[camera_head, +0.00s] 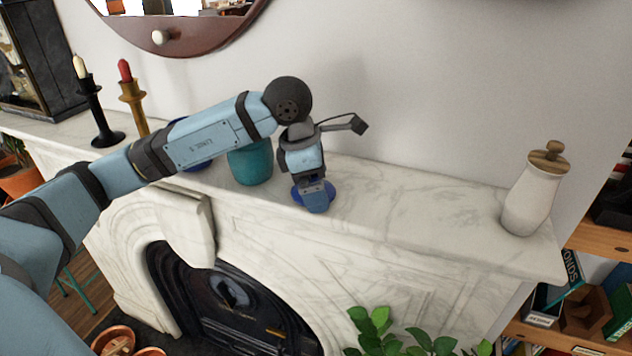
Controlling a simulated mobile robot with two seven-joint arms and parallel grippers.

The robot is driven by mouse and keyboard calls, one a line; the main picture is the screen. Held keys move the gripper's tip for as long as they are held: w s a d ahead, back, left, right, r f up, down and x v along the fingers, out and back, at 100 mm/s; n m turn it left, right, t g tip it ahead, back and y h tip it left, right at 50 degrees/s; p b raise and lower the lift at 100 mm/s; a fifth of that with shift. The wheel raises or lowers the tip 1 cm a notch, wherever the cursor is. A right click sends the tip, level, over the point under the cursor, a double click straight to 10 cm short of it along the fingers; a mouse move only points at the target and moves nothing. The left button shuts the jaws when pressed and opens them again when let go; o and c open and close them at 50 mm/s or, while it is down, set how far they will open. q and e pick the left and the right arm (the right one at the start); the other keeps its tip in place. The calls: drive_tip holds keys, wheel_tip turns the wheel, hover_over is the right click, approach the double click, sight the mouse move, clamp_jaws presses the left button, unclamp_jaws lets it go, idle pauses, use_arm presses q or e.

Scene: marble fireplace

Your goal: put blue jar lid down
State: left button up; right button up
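The blue jar lid (329,191) is a small dark blue disc at the mantel's front part, right of the teal jar. My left gripper (315,200) points down at it and covers its middle, with blue showing on both sides. The fingertips are hidden, so I cannot tell whether they grip the lid, or whether it rests on the marble or is just above it. A dark blue object (197,167), perhaps the jar, is mostly hidden behind my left arm. My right gripper is out of view.
A teal jar (252,165) stands close left of my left gripper. Candlesticks (100,125) stand farther left. A white jar with a wooden lid (527,200) stands at the right end. The marble mantel (420,205) is clear between gripper and white jar; its front edge is near.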

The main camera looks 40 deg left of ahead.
use_arm(q)
drive_tip(key=shift+r, duration=0.45)
drive_tip(key=b+v, duration=0.1)
drive_tip(key=v, duration=1)
drive_tip(key=shift+r, duration=0.25)
drive_tip(key=shift+s, duration=0.1)
